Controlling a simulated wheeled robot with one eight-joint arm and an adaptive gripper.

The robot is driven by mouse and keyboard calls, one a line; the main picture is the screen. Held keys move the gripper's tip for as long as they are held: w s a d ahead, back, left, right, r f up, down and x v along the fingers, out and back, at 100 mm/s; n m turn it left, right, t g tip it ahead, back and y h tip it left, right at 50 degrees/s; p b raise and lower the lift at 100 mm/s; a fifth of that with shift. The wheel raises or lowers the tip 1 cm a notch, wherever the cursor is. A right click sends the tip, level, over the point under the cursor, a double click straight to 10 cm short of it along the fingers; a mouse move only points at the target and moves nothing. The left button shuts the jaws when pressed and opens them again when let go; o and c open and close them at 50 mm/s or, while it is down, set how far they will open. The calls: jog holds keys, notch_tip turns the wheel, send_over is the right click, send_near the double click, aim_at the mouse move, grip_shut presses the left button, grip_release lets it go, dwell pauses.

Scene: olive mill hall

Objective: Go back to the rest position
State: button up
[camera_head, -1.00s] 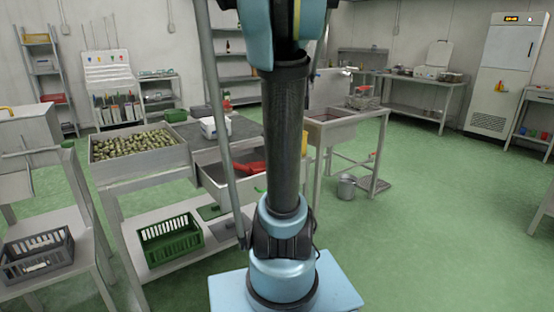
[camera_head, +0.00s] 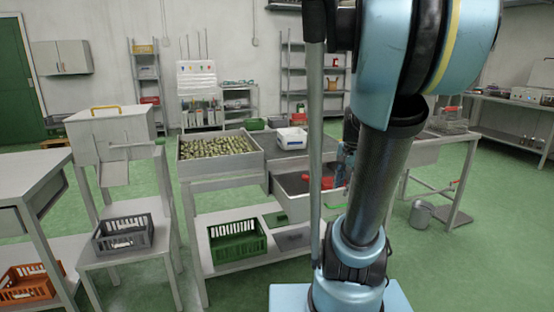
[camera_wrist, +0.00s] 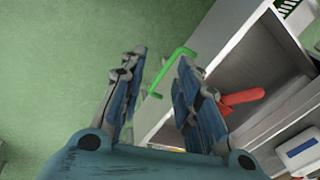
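My gripper (camera_wrist: 160,60) is open in the wrist view, its two blue-padded fingers apart with nothing held between them. A green bar handle (camera_wrist: 172,68) shows beyond the fingertips, on the front of a grey open bin (camera_wrist: 240,62). A red object (camera_wrist: 241,97) lies in that bin, to the right of the right finger. In the head view my arm stands at the right of centre and hides most of the gripper. The grey bin (camera_head: 296,206) and its red object (camera_head: 320,182) are partly hidden behind the arm.
A tray of olives (camera_head: 181,170) stands on the bench left of the bin. A green crate (camera_head: 236,255) sits on the shelf below, a grey crate (camera_head: 123,247) left of it. A metal bucket (camera_head: 420,214) is on the floor at right. The green floor around is partly clear.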

jog(key=s+a+f+n, duration=0.3)
jog(key=s+n, duration=0.2)
jog(key=s, duration=0.2)
jog(key=s+a+f+n, duration=0.3)
jog(key=s+f+n, duration=0.1)
jog(key=s+n, duration=0.1)
jog(key=shift+s+f+n, duration=0.15)
jog(key=shift+s+n, duration=0.25)
jog(key=shift+s, duration=0.5)
jog(key=shift+a, duration=0.1)
jog(key=shift+w+f, duration=0.2)
jog(key=shift+w, duration=0.25)
